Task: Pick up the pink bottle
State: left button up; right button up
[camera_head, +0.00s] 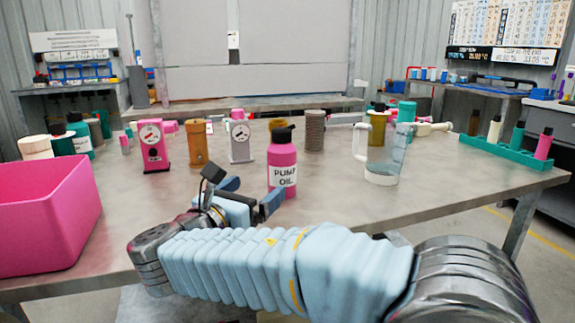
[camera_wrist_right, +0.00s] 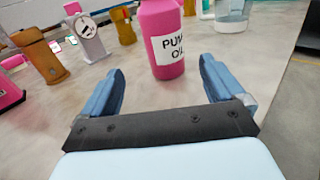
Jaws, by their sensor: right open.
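The pink bottle (camera_head: 283,160) has a dark cap and a white label reading "PUMP OIL". It stands upright on the grey table near its front. In the right wrist view the pink bottle (camera_wrist_right: 161,38) stands ahead of the fingers, its top cut off by the frame. My right gripper (camera_head: 249,195) is open and empty, just in front of the bottle. In the right wrist view my right gripper (camera_wrist_right: 160,85) shows its two blue fingers spread apart, with the bottle's base beyond the fingertips, roughly centred between them. My left gripper is not in view.
A pink bin (camera_head: 45,222) stands at the left front. A clear jug (camera_head: 383,160) is right of the bottle. A pink gauge (camera_head: 153,147), an orange cylinder (camera_head: 197,145) and a grey gauge (camera_head: 240,142) stand behind left. A teal rack (camera_head: 512,158) lies at the right edge.

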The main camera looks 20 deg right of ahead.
aim_at(273, 176)
jog(key=x, duration=0.7)
jog(key=shift+d, duration=0.15)
jog(key=x, duration=0.5)
jog(key=shift+d, duration=0.35)
jog(key=shift+s, duration=0.1)
jog(key=shift+c, duration=0.3)
jog(key=shift+r, duration=0.1)
jog(key=c, duration=1.2)
